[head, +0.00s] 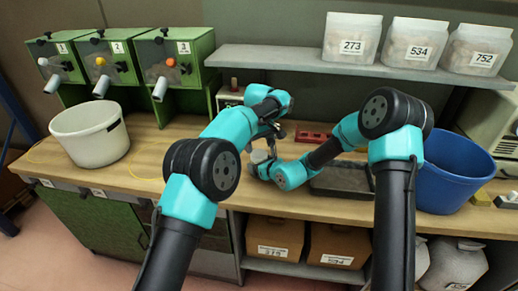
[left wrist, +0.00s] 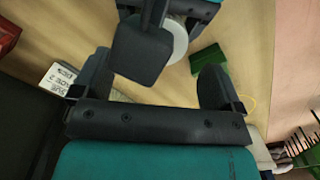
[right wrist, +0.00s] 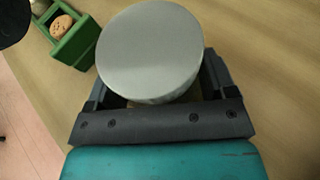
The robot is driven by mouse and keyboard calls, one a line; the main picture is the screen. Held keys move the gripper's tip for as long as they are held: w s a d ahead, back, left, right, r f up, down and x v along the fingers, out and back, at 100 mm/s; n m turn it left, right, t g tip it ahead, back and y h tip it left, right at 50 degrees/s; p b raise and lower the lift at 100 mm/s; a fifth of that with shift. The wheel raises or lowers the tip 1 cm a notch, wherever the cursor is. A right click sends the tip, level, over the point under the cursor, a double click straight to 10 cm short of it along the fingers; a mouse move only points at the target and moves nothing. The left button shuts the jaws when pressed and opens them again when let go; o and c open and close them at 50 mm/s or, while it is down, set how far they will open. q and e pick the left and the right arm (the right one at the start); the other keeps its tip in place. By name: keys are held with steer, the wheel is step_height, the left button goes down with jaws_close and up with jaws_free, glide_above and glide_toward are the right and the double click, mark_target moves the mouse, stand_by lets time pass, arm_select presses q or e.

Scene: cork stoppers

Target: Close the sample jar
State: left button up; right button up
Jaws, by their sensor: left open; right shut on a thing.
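The sample jar (right wrist: 150,55) shows in the right wrist view as a pale round body with a flat grey top facing the camera. Whether that top is a separate lid I cannot tell. My right gripper (right wrist: 155,88) is shut on the jar, a finger on each side. In the head view the jar (head: 259,156) is small and partly hidden by my arms. My left gripper (left wrist: 153,85) is open and empty, above and behind the jar in the head view. In the left wrist view a dark finger block partly covers the jar's pale disc (left wrist: 178,42).
A small green holder (right wrist: 76,42) with a cork stopper (right wrist: 61,25) stands near the jar. A red tray (head: 313,135) and a dark tray (head: 340,180) lie to the right. A white bucket (head: 90,135) and a blue bin (head: 455,175) flank the bench.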

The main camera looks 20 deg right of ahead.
arm_select(q)
steer(key=shift+o, duration=0.2)
steer(key=shift+o, duration=0.6)
steer(key=shift+r, duration=0.1)
step_height(320, 180, up, 8)
steer(key=shift+f, duration=0.25)
arm_select(e)
steer(key=o, duration=1.7)
